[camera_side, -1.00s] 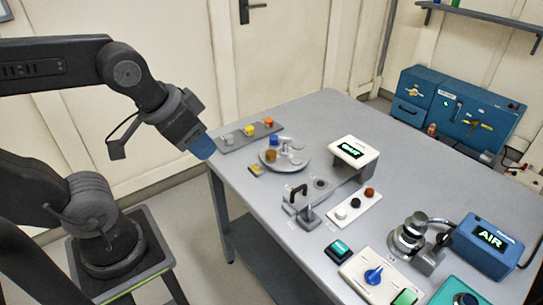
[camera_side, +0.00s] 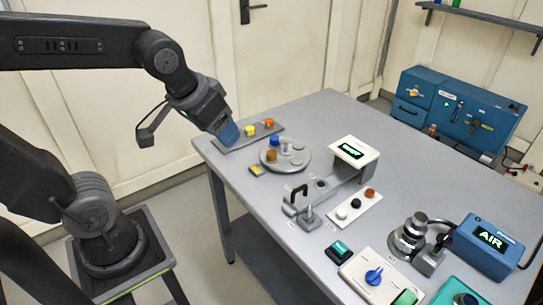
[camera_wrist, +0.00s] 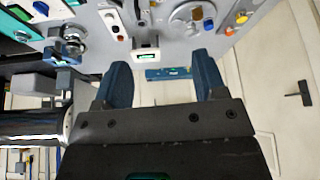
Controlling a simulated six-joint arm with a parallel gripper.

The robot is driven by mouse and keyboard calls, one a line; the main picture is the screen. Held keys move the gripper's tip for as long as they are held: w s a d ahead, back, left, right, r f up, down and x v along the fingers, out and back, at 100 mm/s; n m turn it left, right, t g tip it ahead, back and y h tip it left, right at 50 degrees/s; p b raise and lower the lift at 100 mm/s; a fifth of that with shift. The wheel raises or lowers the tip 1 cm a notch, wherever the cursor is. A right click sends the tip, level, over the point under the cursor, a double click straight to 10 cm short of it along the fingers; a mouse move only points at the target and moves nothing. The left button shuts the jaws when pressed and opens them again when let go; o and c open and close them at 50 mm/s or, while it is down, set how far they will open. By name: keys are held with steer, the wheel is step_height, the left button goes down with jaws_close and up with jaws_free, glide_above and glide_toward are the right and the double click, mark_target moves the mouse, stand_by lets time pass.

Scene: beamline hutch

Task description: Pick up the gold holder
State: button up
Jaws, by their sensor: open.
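Two small pieces could be the gold holder, and I cannot tell which. A yellow one (camera_side: 250,131) stands on the dark strip at the table's back left, beside an orange one (camera_side: 269,123). A brownish-gold one (camera_side: 271,156) stands on the round grey plate (camera_side: 297,163), near a blue one (camera_side: 275,141). In the wrist view, a yellow piece (camera_wrist: 241,18) and an orange piece (camera_wrist: 230,31) show at the top right. My gripper (camera_side: 229,134) is open and empty, above the strip's left end, which it partly hides. Its blue fingers also show in the wrist view (camera_wrist: 160,64).
A white box with a green display (camera_side: 353,151) stands right of the round plate. A black-handled clamp (camera_side: 299,199) and a white strip of knobs (camera_side: 355,205) stand nearer the front. A blue AIR box (camera_side: 488,245) is at the right. The table's back right is clear.

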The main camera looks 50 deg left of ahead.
steer(key=w+a+f+n+g+y, duration=0.1)
steer(key=w+a+f+n, duration=0.25)
steer(key=w, duration=0.65)
steer(key=n+g+y, duration=0.1)
steer(key=n, duration=0.3)
glide_toward(271, 153)
steer(key=x, duration=0.3)
steer(key=shift+d+f, duration=0.25)
steer(key=shift+x, duration=2.95)
steer(key=shift+a, duration=0.15)
steer(key=c, duration=1)
steer(key=shift+c, duration=0.2)
steer(key=shift+r, duration=0.15)
